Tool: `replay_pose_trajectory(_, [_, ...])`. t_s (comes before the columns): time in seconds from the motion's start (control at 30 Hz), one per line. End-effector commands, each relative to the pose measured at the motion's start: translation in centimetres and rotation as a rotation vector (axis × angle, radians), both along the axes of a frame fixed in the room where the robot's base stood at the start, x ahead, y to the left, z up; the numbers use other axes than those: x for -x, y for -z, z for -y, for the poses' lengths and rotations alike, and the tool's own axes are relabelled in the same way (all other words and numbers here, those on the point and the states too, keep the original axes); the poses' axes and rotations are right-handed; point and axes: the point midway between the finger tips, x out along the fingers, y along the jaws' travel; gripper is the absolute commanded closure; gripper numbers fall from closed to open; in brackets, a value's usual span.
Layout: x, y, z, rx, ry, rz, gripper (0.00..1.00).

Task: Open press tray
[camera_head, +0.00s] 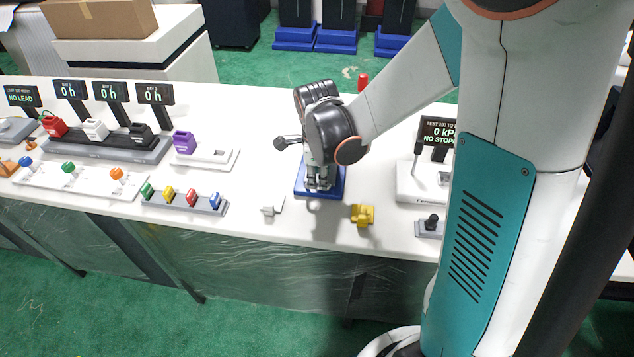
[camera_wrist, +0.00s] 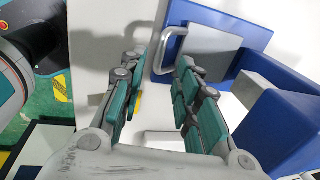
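The press is blue and stands on the white bench. Its blue base (camera_head: 334,189) shows under my gripper in the head view. In the wrist view, a blue tray (camera_wrist: 252,22) with a grey plate (camera_wrist: 212,55) carries a pale metal handle (camera_wrist: 169,50) on its left side. My gripper (camera_wrist: 159,63) is open, its teal-padded fingers well apart. The handle appears between and just beyond the fingertips; I cannot tell whether they touch it. In the head view my gripper (camera_head: 319,180) points down over the blue base, and my arm hides much of the press.
A small white block (camera_head: 272,205) and a yellow part (camera_head: 362,215) lie near the bench's front edge. A test stand (camera_head: 420,185) with a display is to the right.

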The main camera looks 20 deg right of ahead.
Motion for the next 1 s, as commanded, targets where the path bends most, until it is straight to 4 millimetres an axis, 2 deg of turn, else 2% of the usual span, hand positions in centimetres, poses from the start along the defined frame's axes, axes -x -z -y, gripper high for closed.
replay_pose_trajectory(0.03, [-0.1,1.2,0.1,0.0,0.0,0.0,0.7])
replay_pose_trajectory(0.23, [-0.5,3.4,0.3,0.0,0.0,0.0,0.7])
replay_pose_trajectory(0.67, [-0.6,4.1,0.3,0.0,-0.001,0.0,0.7])
replay_pose_trajectory(0.8, [-0.6,4.1,0.3,0.0,-0.001,0.0,1.0])
replay_pose_trajectory(1.0, [-0.5,4.1,0.3,0.0,-0.001,0.0,1.0])
